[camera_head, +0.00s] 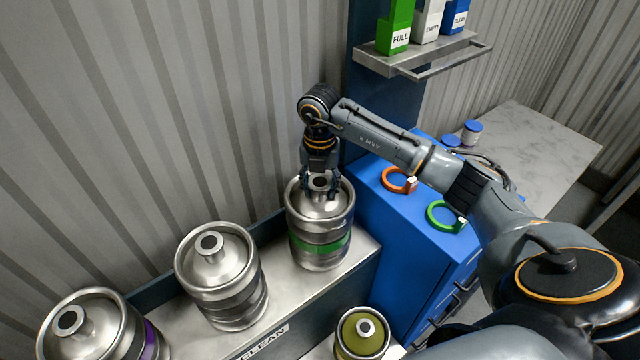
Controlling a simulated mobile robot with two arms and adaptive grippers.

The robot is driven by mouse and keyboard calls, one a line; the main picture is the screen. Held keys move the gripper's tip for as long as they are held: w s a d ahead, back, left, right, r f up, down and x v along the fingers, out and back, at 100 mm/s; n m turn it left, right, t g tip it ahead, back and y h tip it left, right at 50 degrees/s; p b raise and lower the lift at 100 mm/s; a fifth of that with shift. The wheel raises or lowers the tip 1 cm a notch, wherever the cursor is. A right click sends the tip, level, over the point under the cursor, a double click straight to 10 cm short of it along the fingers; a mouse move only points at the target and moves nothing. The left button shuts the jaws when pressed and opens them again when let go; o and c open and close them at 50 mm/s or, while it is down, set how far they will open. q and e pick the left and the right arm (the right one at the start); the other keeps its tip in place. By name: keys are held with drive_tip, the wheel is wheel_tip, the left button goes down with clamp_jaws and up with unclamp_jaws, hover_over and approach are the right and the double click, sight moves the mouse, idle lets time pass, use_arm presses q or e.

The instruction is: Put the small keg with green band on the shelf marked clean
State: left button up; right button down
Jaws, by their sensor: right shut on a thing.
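The small steel keg with a green band (321,245) stands upright at the right end of the metal shelf marked CLEAN (260,341). My right gripper (321,188) comes down on the keg from above and is shut on its top neck. The keg's base appears to touch the shelf surface; I cannot tell whether there is a small gap. The shelf's label is on its front edge, partly cut off by the bottom of the picture. My left gripper is not in view.
Two other kegs stand left on the shelf: a plain-looking one (222,276) and one with a purple band (90,330). An olive keg (362,334) stands lower in front. A blue cabinet (400,240) with orange (398,180) and green (446,216) rings adjoins on the right.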

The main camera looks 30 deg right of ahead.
drive_tip(key=c, duration=0.6)
unclamp_jaws()
drive_tip(key=shift+s, duration=0.1)
drive_tip(key=shift+r, duration=0.5)
wheel_tip(320, 180, up, 10)
drive_tip(key=shift+f+b, duration=0.1)
drive_tip(key=shift+b, duration=1.1)
drive_tip(key=shift+r, duration=0.75)
